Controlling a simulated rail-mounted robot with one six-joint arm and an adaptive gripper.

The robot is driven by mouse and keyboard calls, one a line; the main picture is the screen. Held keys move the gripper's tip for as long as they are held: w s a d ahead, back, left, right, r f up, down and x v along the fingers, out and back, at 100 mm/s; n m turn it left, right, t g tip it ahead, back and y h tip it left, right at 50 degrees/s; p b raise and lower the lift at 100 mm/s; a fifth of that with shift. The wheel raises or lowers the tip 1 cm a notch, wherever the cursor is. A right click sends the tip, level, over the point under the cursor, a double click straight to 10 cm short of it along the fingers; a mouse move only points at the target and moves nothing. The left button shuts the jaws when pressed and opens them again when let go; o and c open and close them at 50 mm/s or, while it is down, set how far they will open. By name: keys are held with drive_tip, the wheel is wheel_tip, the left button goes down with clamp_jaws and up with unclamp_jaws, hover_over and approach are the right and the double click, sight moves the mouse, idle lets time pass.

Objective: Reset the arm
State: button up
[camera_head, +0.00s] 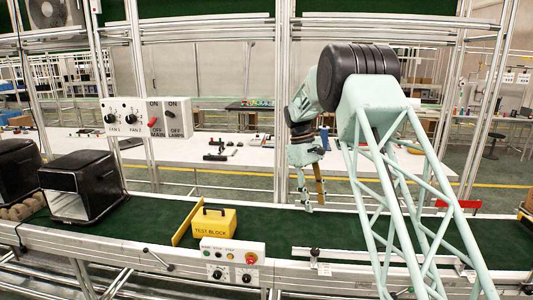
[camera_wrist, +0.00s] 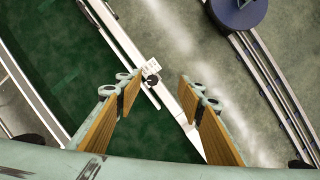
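My gripper (camera_head: 313,193) hangs from my pale green arm in the middle of the head view, pointing down above the green conveyor belt (camera_head: 150,224). In the wrist view my gripper (camera_wrist: 160,98) shows two wood-coloured fingers spread apart with nothing between them. Below them lie the belt (camera_wrist: 60,45) and the light-coloured rail along its edge. The fingers appear clear of the belt.
A yellow test block (camera_head: 214,221) stands on the belt left of my gripper. A control box (camera_head: 232,251) sits at the front edge. A white table (camera_head: 250,155) stands behind the conveyor.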

drive_tip(key=s+d+r+m+t+y+b, duration=0.1)
drive_tip(key=s+r+m, duration=0.1)
drive_tip(key=s+r, duration=1.05)
drive_tip(key=s+d+r+m+t+y+b, duration=0.1)
drive_tip(key=s+d+r+m+t, duration=0.1)
drive_tip(key=s+r, duration=1.1)
drive_tip(key=s+f+m+t+b, duration=0.1)
drive_tip(key=s+f, duration=0.2)
drive_tip(key=s, duration=1)
drive_tip(key=s+f+m+t, duration=0.1)
drive_tip(key=s+f, duration=0.2)
drive_tip(key=s, duration=0.9)
drive_tip(key=s+f+m+t+b, duration=0.1)
drive_tip(key=s+f, duration=0.2)
drive_tip(key=s, duration=1)
drive_tip(key=shift+s+a+m+y+b, duration=0.2)
drive_tip(key=shift+s+m+y+b, duration=0.1)
